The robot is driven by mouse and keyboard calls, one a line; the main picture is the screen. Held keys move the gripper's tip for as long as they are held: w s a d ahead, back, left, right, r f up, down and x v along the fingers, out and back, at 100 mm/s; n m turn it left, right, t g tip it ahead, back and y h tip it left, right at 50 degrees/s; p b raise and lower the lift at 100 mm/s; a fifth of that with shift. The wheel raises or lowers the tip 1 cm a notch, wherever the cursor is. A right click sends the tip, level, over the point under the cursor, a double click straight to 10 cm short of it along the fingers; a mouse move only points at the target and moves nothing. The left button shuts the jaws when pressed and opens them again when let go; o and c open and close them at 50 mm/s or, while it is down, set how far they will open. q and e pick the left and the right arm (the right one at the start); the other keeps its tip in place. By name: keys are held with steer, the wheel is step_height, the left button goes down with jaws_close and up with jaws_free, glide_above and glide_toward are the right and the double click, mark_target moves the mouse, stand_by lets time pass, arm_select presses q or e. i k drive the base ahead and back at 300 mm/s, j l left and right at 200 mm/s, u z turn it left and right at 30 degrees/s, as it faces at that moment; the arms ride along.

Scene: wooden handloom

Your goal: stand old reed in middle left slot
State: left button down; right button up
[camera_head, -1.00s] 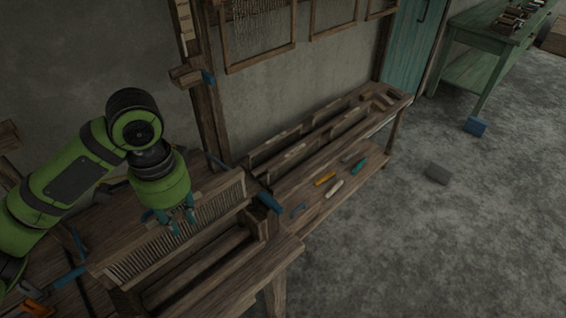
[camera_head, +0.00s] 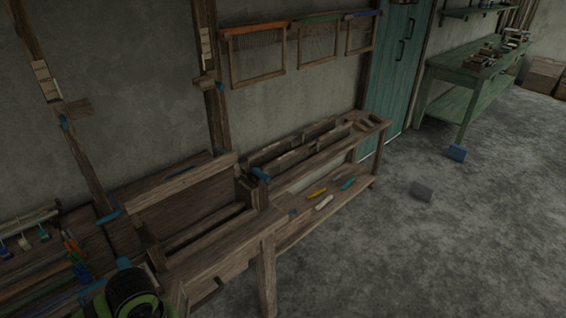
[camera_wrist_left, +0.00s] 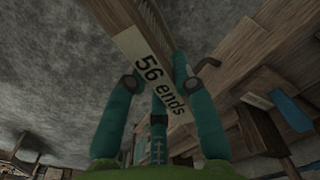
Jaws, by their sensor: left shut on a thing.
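In the left wrist view, my left gripper (camera_wrist_left: 156,73) has its teal fingers shut on a long flat wooden piece, the old reed (camera_wrist_left: 118,12), with a pale label reading "56 ends". Most of the reed is hidden or out of frame. In the head view my left arm shows only as a green and black joint at the bottom left; the gripper is out of that frame. A bench rack (camera_head: 296,150) with long parallel wooden rails stands right of the loom. I cannot tell which gap in it is the middle left slot. My right gripper is not in view.
The wooden loom (camera_head: 182,187) stands at left centre with blue handles. A lower shelf holds an orange tool (camera_head: 316,193), a white one and a teal one. Framed heddles (camera_head: 257,55) hang on the wall.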

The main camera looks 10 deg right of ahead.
mark_target(278, 166)
steer(key=i+l+z, duration=0.55)
steer(key=z, duration=0.3)
steer(key=i+l+z, duration=0.1)
steer(key=i+z, duration=0.3)
steer(key=i+l+u, duration=0.1)
steer(key=i+u, duration=0.15)
steer(key=i, duration=0.2)
steer(key=i+l+u, duration=0.25)
steer(key=i, duration=0.2)
steer(key=i+l+u, duration=0.25)
steer(key=i, duration=0.15)
steer(key=i+j+u, duration=0.2)
steer(key=i+u, duration=0.15)
steer(key=i+j+u, duration=0.1)
steer(key=i+u, duration=0.65)
